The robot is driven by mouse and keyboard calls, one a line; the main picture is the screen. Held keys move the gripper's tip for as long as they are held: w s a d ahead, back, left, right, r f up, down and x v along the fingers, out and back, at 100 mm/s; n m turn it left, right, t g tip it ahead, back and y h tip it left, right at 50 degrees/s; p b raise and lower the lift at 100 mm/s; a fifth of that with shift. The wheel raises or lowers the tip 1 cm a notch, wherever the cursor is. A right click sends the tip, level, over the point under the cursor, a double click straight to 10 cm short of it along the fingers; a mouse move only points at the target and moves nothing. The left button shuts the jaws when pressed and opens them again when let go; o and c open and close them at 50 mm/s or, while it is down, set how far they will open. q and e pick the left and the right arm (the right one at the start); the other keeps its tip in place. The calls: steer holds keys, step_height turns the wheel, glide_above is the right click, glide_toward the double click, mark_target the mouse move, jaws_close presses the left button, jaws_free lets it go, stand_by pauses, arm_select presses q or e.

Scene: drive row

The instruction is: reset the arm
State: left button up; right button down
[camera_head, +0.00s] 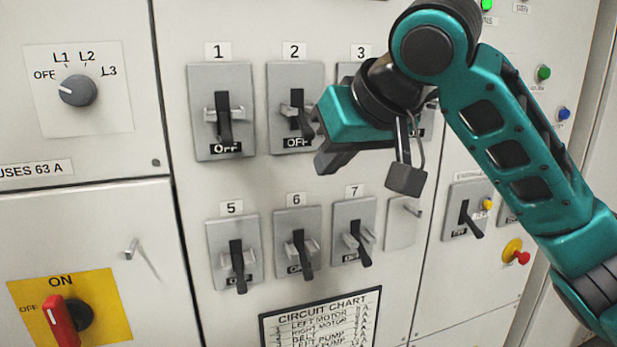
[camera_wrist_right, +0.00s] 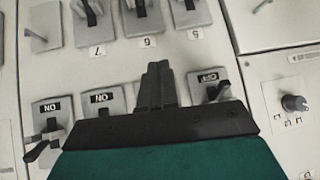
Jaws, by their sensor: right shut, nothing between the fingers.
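My right gripper (camera_head: 328,158) is in front of the breaker panel (camera_head: 177,60), with its black fingers to the lower right of switch 2 (camera_head: 283,128). The fingers are together and hold nothing. In the right wrist view the shut fingers (camera_wrist_right: 156,85) stand in the middle, over the upside-down panel, between the two rows of switches. They hide switch 2 there. Switch 1 (camera_wrist_right: 208,80) shows OFF to their right. In the head view my right gripper and arm cover most of switch 3 and its neighbour. My left gripper is not in view.
A dark padlock (camera_head: 406,179) hangs beside my right wrist; its upper attachment is hidden. Switches 5 (camera_head: 215,258), 6 (camera_head: 284,228) and 7 (camera_head: 343,215) are below. A rotary selector (camera_head: 78,91) and red-handled switch (camera_head: 62,325) are left. A red button (camera_head: 523,258) sticks out right.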

steer(key=s+d+f+m+g, duration=0.1)
steer(key=s+d+f, duration=0.15)
steer(key=f, duration=1.05)
steer(key=s+d+f+g, duration=0.1)
steer(key=s+d+f, duration=0.15)
steer(key=f, duration=0.95)
steer(key=s+d+f+m+g+h, duration=0.1)
steer(key=s+d+f+h, duration=0.1)
steer(key=s+d+f, duration=0.55)
steer(key=s+d+f+m+g+h, duration=0.15)
steer(key=s+d+f, duration=0.5)
steer(key=s, duration=0.65)
steer(key=w+a+f+t, duration=0.4)
steer(key=w+f+t, duration=0.3)
steer(key=f, duration=0.4)
steer(key=shift+w+n+y, duration=0.15)
steer(key=shift+n+y, duration=0.3)
steer(key=shift+a+t, duration=0.1)
steer(key=shift+t, duration=0.15)
